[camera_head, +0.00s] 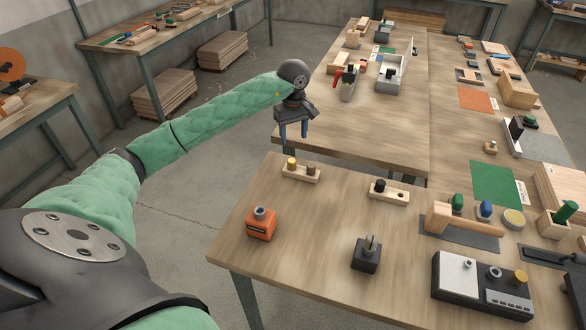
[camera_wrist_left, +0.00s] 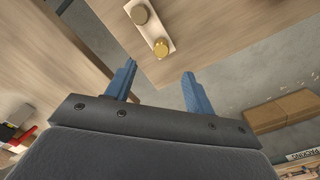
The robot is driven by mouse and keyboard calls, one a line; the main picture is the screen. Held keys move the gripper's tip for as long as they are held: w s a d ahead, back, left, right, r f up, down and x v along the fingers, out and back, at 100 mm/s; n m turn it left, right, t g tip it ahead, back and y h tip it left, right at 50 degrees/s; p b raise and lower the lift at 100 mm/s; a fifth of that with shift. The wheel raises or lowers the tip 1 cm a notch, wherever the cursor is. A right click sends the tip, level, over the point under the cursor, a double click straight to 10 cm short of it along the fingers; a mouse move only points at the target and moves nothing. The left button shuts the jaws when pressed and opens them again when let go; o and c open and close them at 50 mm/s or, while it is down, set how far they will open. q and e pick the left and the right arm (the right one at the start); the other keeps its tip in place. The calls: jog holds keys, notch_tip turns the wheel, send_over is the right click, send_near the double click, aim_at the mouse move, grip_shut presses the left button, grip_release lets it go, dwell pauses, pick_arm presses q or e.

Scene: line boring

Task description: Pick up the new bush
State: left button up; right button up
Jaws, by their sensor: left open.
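A small pale wooden holder (camera_head: 300,174) stands near the back left corner of the near table. It holds two round upright pieces: a bright brass bush (camera_head: 291,163) on the left and a duller brown bush (camera_head: 311,169) on the right. I cannot tell for sure which is the new one. My left gripper (camera_head: 293,134) hangs just beyond the holder, blue fingers down, open and empty. In the left wrist view the bright bush (camera_wrist_left: 161,49) is just past the fingertips (camera_wrist_left: 160,69), apart from them, with the duller bush (camera_wrist_left: 139,16) farther out. My right gripper is out of view.
An orange block (camera_head: 261,225), a dark block with a pin (camera_head: 367,254) and another wooden holder with a black piece (camera_head: 389,191) stand on the near table. A black-and-white box (camera_head: 482,285) is at front right. Bare tabletop surrounds the holder.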

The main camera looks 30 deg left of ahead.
pick_arm(q)
jog(key=b, duration=0.4)
send_over(292, 160)
jog(key=f, duration=0.4)
jog(key=shift+d+f, duration=0.15)
jog(key=shift+d, duration=0.15)
jog(key=shift+f+p, duration=0.2)
jog(key=shift+p, duration=0.15)
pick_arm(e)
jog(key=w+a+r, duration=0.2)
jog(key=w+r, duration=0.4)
pick_arm(q)
jog(key=shift+s+f+p, duration=0.1)
jog(key=shift+f+p, duration=0.4)
jog(key=shift+f, duration=0.6)
jog(key=f+p, duration=0.2)
jog(key=f, duration=0.1)
jog(key=f+p, duration=0.1)
jog(key=shift+a+f, duration=0.15)
jog(key=shift+a, duration=0.15)
jog(key=shift+f+p, duration=0.3)
jog(key=shift+f, duration=0.2)
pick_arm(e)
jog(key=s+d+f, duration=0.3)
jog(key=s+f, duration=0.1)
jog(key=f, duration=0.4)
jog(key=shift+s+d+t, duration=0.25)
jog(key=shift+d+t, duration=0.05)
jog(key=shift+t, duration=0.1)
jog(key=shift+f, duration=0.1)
